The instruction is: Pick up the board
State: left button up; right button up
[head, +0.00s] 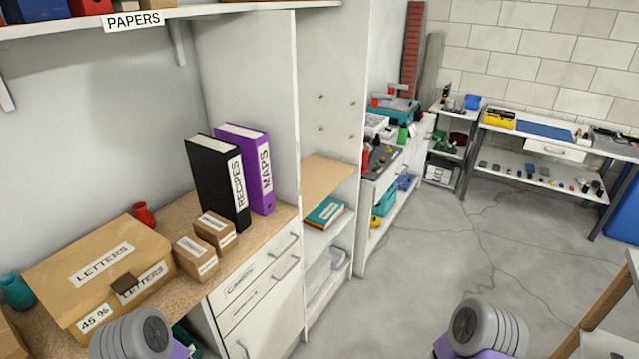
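A flat tan wooden board (326,176) lies across the upper level of the open white shelf unit, just right of the desk. Its right end reaches toward the unit's tall white side panel. I cannot tell whether it is loose or a fixed shelf. Two long upright boards, one red-brown (412,45) and one grey (431,70), stand farther back by the block wall. Neither of my grippers shows; only grey and purple links of my arms appear along the bottom edge, apart from the boards.
The desk (262,214) holds a letters box (95,262), small cartons (213,230), a black binder (215,180), a purple binder (262,170) and vases. Teal books (324,213) lie below the tan board. Open floor (440,260) lies right; a wooden-framed rack (605,300) stands at the right edge.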

aim_at(321, 174)
jog(key=z, duration=1.2)
jog(key=i, duration=1)
jog(key=u, duration=1.95)
